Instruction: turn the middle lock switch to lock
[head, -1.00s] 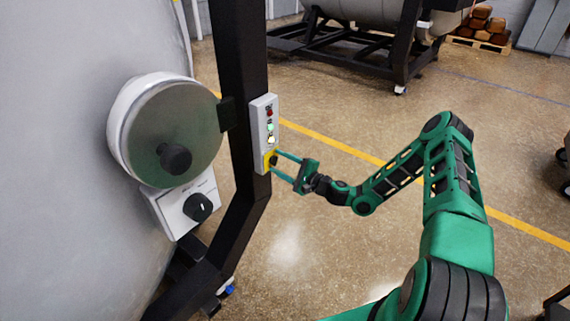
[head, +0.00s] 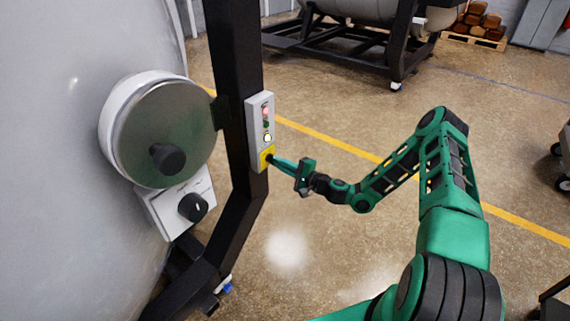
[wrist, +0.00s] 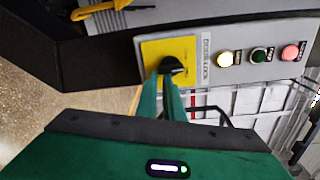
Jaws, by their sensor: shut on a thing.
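The lock switch is a black knob (wrist: 173,68) on a yellow plate (wrist: 156,48) labelled as a door lock in the wrist view. The plate (head: 267,157) sits at the bottom of a grey control box (head: 260,118) on the black upright post in the head view. My gripper (head: 273,160) is level with the plate, its fingers close together on the knob. In the wrist view my gripper's fingers (wrist: 170,82) are shut on the knob and partly hide it, so its exact angle is hard to tell.
White, green and red lamps line the control box; the white (wrist: 225,58) and red (wrist: 291,53) look lit. The black post (head: 240,80) stands close behind. A round hatch (head: 163,135) and another black knob (head: 193,207) are at left.

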